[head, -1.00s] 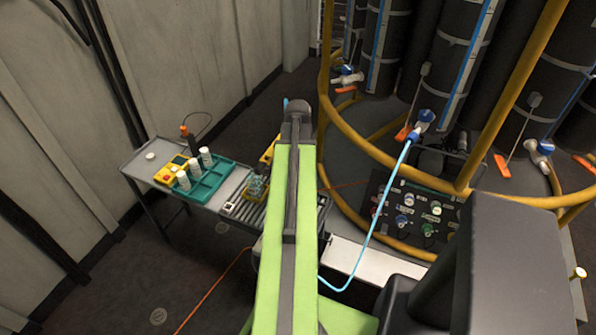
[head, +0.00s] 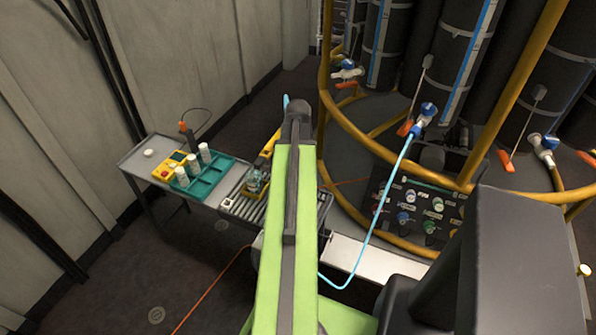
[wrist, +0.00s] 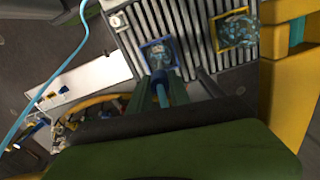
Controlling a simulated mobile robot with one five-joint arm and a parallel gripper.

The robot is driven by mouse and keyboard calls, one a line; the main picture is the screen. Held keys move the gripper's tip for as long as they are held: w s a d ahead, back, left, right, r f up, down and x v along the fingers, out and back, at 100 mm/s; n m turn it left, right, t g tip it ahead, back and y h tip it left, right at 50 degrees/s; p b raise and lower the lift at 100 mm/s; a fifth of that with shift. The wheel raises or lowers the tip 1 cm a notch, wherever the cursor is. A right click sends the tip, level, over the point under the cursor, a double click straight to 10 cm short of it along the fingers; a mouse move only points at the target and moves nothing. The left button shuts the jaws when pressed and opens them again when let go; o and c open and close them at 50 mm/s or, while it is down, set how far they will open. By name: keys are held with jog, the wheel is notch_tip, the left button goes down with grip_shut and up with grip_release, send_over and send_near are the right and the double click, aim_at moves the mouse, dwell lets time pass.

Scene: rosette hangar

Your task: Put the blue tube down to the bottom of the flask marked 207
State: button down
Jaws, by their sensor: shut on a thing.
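The light-blue tube (head: 372,238) hangs from a blue valve fitting on a dark cylinder, loops low and passes behind my arm. In the wrist view a stretch of the tube (wrist: 47,86) runs down the left side. My gripper (wrist: 172,92) is shut on a blue piece of the tube, just short of a blue-framed flask (wrist: 158,53) on a slatted rack. I cannot tell whether the tip is in its mouth. Another flask (wrist: 238,31) sits in a yellow frame to the right; it also shows in the head view (head: 255,182). No flask number is readable.
The slatted rack (head: 238,206) stands on a grey bench. A teal tray (head: 215,174) with several white containers is farther left. A yellow rail (head: 342,118) circles the cylinders, with a dark knob panel (head: 425,208) below. A white ledge (head: 375,264) lies right of my arm.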

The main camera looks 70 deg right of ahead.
jog(key=shift+f+b, duration=1.25)
jog(key=shift+f, duration=0.3)
jog(key=shift+f+b, duration=0.25)
jog(key=shift+b, duration=0.1)
jog(key=c, duration=1.1)
grip_release()
jog(key=shift+o, duration=0.3)
jog(key=o, duration=0.5)
jog(key=shift+c, duration=0.2)
jog(key=shift+r, duration=0.15)
